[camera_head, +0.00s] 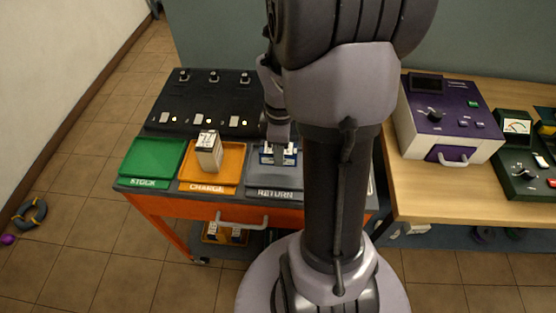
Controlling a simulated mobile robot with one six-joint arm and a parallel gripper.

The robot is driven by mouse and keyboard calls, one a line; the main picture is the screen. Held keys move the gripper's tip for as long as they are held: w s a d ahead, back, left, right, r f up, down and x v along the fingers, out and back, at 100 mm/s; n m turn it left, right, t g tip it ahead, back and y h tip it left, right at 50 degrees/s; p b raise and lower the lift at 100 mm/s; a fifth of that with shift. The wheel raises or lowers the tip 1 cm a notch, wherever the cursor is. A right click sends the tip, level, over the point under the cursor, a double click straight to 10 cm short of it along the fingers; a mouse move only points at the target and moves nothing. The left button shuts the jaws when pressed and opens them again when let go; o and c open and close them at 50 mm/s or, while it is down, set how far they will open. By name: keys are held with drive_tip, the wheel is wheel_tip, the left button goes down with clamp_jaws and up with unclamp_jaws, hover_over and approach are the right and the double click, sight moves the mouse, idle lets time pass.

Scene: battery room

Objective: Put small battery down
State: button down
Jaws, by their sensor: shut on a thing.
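My gripper (279,146) points down over the grey tray marked RETURN (260,181) and is shut on the small battery (266,158). The battery shows as a small blue and white block low at the fingertips, within the tray's outline. I cannot tell whether it touches the tray floor. My arm hides the right part of the tray and some of the gripper.
A pale box-shaped battery (210,156) stands in the orange CHARGE tray (224,181). The green STOCK tray (152,157) is empty. A black panel (199,104) with knobs lies behind. A purple and white device (450,125) stands on the wooden table at right.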

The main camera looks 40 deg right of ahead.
drive_tip(key=f+b, duration=0.1)
drive_tip(key=f, duration=0.1)
drive_tip(key=f+b, duration=0.1)
drive_tip(key=f, duration=0.1)
drive_tip(key=shift+w+a+b, duration=0.15)
drive_tip(key=shift+w+b, duration=0.05)
drive_tip(key=shift+b, duration=0.1)
drive_tip(key=shift+r, duration=0.25)
drive_tip(key=shift+f, duration=0.1)
drive_tip(key=c, duration=0.9)
unclamp_jaws()
drive_tip(key=shift+o, duration=0.2)
